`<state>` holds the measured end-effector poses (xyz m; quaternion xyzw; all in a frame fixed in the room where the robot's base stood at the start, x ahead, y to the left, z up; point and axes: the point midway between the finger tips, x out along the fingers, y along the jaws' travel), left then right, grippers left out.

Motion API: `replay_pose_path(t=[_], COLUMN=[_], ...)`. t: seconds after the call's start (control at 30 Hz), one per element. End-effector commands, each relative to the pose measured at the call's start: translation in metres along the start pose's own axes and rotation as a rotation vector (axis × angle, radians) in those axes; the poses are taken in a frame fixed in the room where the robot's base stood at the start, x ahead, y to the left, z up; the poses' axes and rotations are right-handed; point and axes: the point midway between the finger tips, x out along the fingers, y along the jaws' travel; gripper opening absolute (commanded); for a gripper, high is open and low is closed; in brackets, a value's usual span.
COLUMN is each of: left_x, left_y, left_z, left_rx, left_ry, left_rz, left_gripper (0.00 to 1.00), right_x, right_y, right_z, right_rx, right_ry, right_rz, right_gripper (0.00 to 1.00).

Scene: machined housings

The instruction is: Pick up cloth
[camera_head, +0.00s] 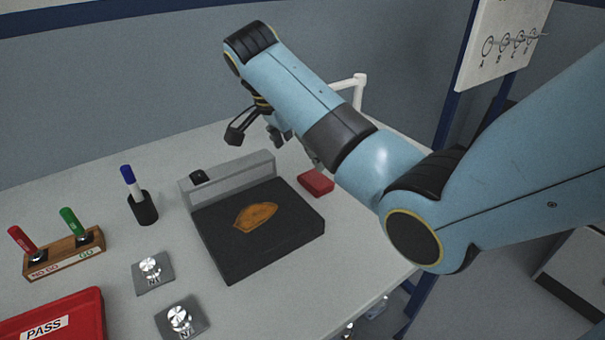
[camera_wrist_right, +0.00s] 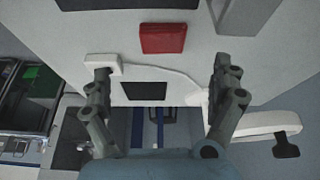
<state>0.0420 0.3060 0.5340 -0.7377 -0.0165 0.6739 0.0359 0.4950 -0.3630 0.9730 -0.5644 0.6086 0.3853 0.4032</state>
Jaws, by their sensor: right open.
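The cloth looks like a small red folded pad (camera_head: 316,183), lying flat on the table to the right of the black block. It also shows in the right wrist view (camera_wrist_right: 162,38), beyond the fingertips and roughly centred between them. My right gripper (camera_head: 270,137) is in the air above the back of the table, up and left of the cloth in the head view and partly hidden by its own arm. In the wrist view its two fingers (camera_wrist_right: 162,70) are spread wide with nothing between them. My left gripper is not in view.
A black block (camera_head: 285,243) with a grey back wall and an orange-brown part (camera_head: 255,216) stands beside the cloth. A pen cup (camera_head: 143,208), a gauge stand (camera_head: 65,255), a red PASS tray (camera_head: 60,318) and metal pieces (camera_head: 150,268) are further left. A white rail (camera_head: 358,92) rises behind.

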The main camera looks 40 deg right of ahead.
Motion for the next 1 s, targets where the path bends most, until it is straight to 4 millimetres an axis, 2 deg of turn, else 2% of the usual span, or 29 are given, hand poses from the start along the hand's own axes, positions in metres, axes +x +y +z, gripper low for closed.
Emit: replay_pose_path(t=[0.07,0.17,0.3,0.47,0.8,1.0], left_x=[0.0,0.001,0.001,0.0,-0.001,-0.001], left_y=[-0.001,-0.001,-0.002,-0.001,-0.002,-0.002], left_z=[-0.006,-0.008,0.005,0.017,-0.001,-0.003], left_rx=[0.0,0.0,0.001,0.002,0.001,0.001], left_ry=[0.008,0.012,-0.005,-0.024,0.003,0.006], left_rz=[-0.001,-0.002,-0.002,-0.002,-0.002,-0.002], left_gripper=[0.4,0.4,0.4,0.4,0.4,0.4], right_x=[0.004,0.02,0.042,0.054,0.101,0.104], right_y=[-0.004,-0.004,-0.004,-0.004,-0.004,-0.004], right_z=[-0.003,-0.004,-0.004,-0.004,-0.005,-0.005], right_rx=[0.037,0.048,0.046,0.046,0.044,0.045], right_ry=[0.006,0.008,0.007,0.006,0.005,0.005], right_rz=[0.013,0.017,0.015,0.012,0.012,0.01], right_gripper=[0.94,0.94,0.94,0.94,0.94,0.94])
